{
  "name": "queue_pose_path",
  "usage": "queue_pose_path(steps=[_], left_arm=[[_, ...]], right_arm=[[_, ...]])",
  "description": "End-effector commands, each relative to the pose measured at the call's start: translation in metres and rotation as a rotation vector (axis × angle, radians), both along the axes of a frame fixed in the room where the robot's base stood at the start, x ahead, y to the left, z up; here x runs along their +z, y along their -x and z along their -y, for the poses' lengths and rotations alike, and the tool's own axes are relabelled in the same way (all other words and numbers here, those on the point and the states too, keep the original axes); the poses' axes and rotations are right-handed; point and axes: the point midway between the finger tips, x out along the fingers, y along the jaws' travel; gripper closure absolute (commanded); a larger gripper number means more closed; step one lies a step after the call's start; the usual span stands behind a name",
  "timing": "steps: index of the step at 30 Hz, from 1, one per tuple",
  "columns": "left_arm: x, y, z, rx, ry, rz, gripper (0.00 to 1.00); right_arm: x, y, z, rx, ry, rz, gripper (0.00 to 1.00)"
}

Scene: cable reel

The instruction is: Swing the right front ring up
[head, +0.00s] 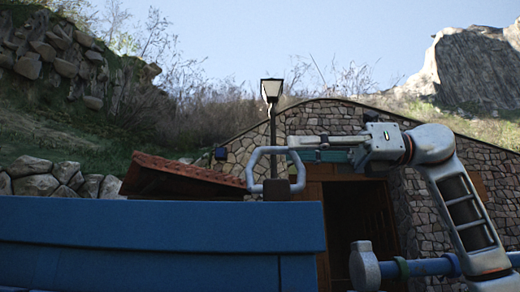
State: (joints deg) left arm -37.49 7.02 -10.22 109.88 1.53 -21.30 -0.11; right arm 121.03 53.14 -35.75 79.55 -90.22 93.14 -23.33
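A grey, rounded rectangular ring (252,170) stands up above the top edge of a large blue box-like body (150,225). A dark brown block (277,188) shows at the ring's lower middle. My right gripper (294,147) comes in from the right with its fingers pointing left. Its fingertips overlap the ring's upper right corner in the head view. I see the fingers from the side, so I cannot tell whether they are closed on the ring or only touch it. My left gripper is not in view.
Behind stand a stone building (425,190) with a dark doorway, a small tiled roof (185,172) and a lamp post (272,92). Open air surrounds the ring's left side.

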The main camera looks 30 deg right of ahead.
Motion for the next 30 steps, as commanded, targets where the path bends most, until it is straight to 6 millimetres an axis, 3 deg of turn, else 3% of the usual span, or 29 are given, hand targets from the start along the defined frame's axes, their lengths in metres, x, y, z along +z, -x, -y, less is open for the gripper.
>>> queue_pose_path(steps=[12, 25, 28, 30], left_arm=[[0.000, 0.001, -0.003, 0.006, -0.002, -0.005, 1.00], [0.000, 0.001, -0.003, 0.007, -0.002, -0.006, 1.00], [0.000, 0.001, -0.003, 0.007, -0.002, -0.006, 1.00], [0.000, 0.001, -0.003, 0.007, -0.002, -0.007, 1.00]], right_arm=[[-0.001, -0.031, -0.051, 0.003, 0.000, -0.002, 0.73], [-0.001, -0.037, -0.060, 0.002, -0.002, -0.002, 0.73], [-0.001, -0.037, -0.060, 0.002, -0.002, -0.002, 0.99], [-0.001, -0.037, -0.060, 0.002, -0.002, -0.002, 1.00]])
